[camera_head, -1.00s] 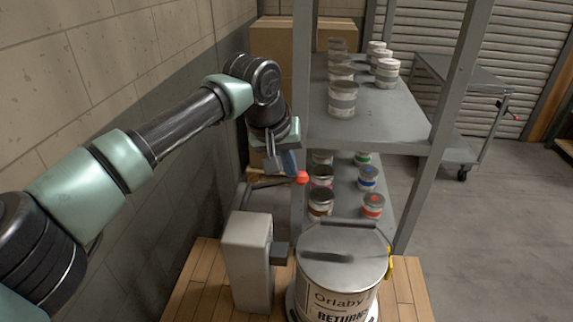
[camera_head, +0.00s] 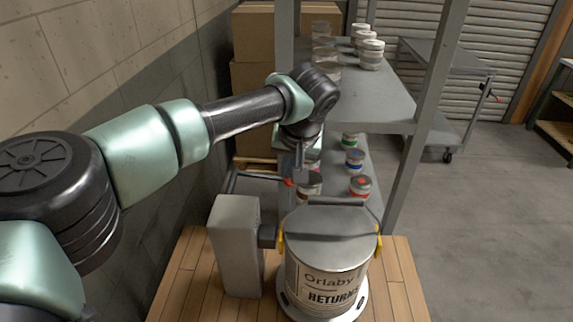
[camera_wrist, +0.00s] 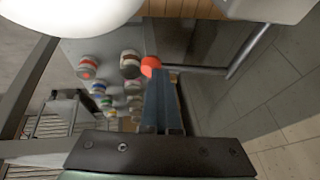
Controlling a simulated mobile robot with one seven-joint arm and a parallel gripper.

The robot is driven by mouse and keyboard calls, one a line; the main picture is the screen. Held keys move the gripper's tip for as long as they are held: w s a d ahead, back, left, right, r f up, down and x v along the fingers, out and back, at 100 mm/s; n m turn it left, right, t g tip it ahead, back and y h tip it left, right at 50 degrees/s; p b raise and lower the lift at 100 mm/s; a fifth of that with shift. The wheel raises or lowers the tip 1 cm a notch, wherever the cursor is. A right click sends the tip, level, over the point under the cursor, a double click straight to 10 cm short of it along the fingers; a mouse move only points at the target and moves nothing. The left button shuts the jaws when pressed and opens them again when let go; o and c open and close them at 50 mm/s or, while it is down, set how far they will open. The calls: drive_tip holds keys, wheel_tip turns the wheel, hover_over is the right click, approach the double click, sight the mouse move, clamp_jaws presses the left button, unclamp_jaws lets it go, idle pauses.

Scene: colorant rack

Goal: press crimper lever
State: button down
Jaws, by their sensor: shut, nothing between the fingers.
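The lever bar (camera_wrist: 200,71) runs right there.
A large white labelled can (camera_head: 330,255) with a grey lid stands right of the crimper. A grey shelf rack (camera_head: 385,105) holds several small paint tins behind. A brick wall (camera_head: 100,40) is at left. Open floor lies at right.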

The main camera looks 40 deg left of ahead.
drive_tip(key=shift+d+f, duration=0.25)
drive_tip(key=shift+f, duration=0.05)
drive_tip(key=b+v, duration=0.1)
drive_tip(key=v, duration=1.2)
drive_tip(key=shift+a+r+b, duration=0.2)
drive_tip(key=shift+r+b, duration=0.05)
drive_tip(key=shift+b, duration=0.1)
drive_tip(key=shift+w, duration=0.1)
